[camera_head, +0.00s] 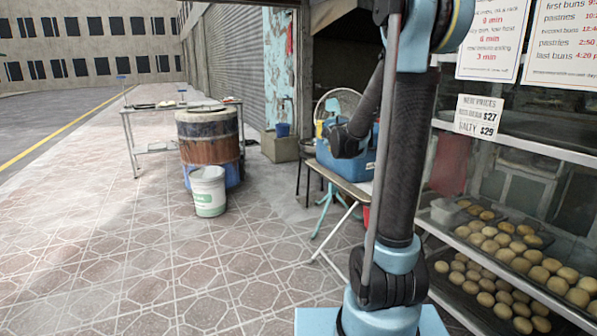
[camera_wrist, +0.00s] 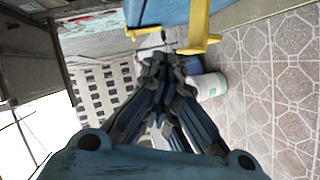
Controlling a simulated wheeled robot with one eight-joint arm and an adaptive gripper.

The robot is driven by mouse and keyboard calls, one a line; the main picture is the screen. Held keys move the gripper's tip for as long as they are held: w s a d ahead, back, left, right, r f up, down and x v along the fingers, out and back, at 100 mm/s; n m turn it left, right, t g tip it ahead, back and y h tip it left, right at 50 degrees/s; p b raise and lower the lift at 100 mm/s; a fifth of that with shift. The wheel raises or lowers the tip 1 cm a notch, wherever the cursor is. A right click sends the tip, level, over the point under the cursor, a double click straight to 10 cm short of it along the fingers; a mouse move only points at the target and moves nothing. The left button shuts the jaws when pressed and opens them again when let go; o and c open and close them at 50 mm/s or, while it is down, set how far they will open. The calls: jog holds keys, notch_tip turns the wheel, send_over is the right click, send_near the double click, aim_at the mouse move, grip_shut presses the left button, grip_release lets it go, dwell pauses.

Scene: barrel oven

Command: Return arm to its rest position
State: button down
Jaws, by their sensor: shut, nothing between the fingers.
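My arm stands folded in the right half of the head view, its upper part cut off by the top edge. One dark link slopes down to a joint in front of the blue box (camera_head: 345,155). I cannot make out the gripper's fingers in the head view. In the wrist view my gripper (camera_wrist: 165,66) is shut, its fingers converging with nothing between them. The blue box (camera_wrist: 172,12) with its yellow handle parts (camera_wrist: 200,35) lies across the top of that view. The gap between fingertips and box is hard to judge.
A rusty barrel (camera_head: 208,150) and a white bucket (camera_head: 209,190) stand left of centre, before a metal table (camera_head: 133,128). The bucket also shows in the wrist view (camera_wrist: 208,87). Bun trays (camera_head: 500,245) fill the right shelves. Tiled pavement (camera_head: 110,240) is clear at left.

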jog(key=s+d+f+m+g, duration=0.2)
jog(key=s+m, duration=0.3)
jog(key=s, duration=0.5)
jog(key=s+d+f+m+g+h, duration=0.1)
jog(key=s+d+f+m+g, duration=0.2)
jog(key=s, duration=0.7)
jog(key=s+d+f+m+g, duration=0.2)
jog(key=s+m, duration=0.4)
jog(key=s, duration=0.4)
jog(key=s+f+g, duration=0.2)
jog(key=s+f, duration=0.4)
jog(key=s, duration=0.3)
jog(key=s+f+g, duration=0.3)
jog(key=s+f, duration=0.3)
jog(key=s, duration=0.3)
jog(key=shift+a+m+g, duration=0.25)
jog(key=shift+m+g, duration=0.05)
jog(key=shift+w+f, duration=0.2)
jog(key=shift+w, duration=0.25)
